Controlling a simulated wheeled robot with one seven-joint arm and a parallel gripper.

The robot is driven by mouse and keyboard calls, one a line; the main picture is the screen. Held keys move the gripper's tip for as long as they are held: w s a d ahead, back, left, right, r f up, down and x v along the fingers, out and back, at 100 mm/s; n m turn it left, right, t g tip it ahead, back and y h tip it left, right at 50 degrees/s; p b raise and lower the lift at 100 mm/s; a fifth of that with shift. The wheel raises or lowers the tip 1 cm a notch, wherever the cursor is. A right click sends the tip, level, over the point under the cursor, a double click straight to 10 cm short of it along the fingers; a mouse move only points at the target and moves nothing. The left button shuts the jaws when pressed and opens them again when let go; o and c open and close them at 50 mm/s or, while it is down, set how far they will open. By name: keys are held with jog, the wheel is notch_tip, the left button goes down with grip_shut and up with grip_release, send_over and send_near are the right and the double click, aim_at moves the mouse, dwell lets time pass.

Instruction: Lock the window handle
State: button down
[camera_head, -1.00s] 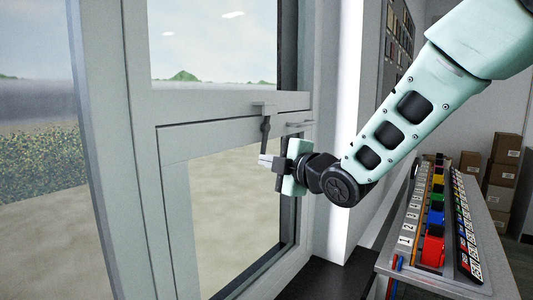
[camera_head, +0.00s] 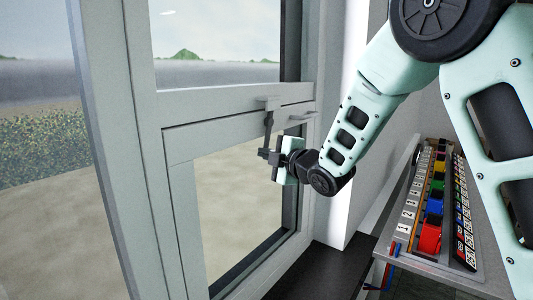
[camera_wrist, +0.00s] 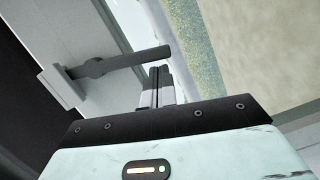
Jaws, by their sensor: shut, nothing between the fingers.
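The grey window handle (camera_head: 268,124) is mounted on the horizontal rail of the window frame in the head view, and its lever hangs down. My gripper (camera_head: 263,154) is shut and empty at the lever's lower end. In the wrist view the lever (camera_wrist: 128,59) reaches right from its base plate, and the shut fingers (camera_wrist: 158,72) are close beside its free end. I cannot tell whether they touch it. The window sash (camera_head: 225,120) looks closed against its frame, though its far edge is partly hidden by my gripper.
A dark ledge (camera_head: 320,272) lies below the window. A bench (camera_head: 400,255) with racks of coloured blocks stands at the right. Open floor shows little.

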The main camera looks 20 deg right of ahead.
jog(key=d+n+b, duration=0.1)
jog(key=b, duration=0.4)
jog(key=w+d+f+n+b, duration=0.1)
jog(key=n+b, duration=0.1)
jog(key=b, duration=0.3)
jog(key=shift+w+f+b, duration=0.1)
jog(key=shift+w+b, duration=0.05)
jog(key=shift+b, duration=0.15)
jog(key=shift+a, duration=0.15)
